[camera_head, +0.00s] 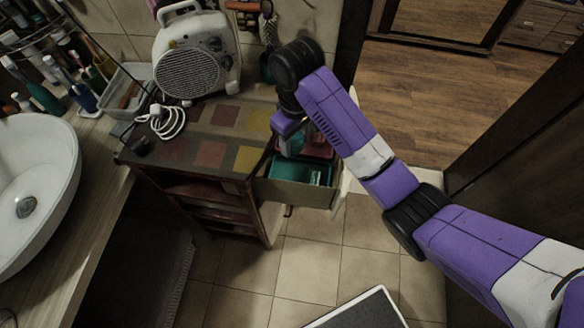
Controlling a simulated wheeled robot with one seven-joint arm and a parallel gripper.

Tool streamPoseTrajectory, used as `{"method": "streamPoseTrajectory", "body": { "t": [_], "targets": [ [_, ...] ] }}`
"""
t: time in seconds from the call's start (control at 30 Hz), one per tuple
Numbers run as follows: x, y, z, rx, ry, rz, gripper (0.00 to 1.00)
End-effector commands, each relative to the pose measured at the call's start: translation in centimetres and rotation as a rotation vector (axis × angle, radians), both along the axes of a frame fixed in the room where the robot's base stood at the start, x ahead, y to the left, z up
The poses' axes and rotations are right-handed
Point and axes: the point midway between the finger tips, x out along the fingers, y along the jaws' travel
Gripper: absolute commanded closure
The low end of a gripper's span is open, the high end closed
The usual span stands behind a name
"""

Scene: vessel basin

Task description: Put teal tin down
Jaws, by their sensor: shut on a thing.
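The teal tin (299,171) shows in the head view inside an open drawer (293,192) at the right end of the cabinet. My gripper (292,148) reaches down from above at the drawer's back left, right over the tin. It is shut on the teal tin, though its fingertips are small and dark and partly hidden by my arm. I cannot tell whether the tin rests on the drawer floor. A reddish thing (318,149) is beside the tin in the drawer, partly covered by my arm.
A white basin (45,170) is at left. The tiled floor (310,250) in front of the drawer is mostly clear.

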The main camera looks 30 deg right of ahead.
Motion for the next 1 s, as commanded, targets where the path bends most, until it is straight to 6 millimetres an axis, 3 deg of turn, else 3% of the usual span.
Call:
{"method": "streamPoseTrajectory", "body": {
  "t": [0.33,1.0],
  "targets": [
    [-0.1,0.3,-3.3,0.002,0.003,0.002,0.98],
    [-0.2,0.0,-14.7,-0.001,0.005,-0.001,0.98]
  ]
}}
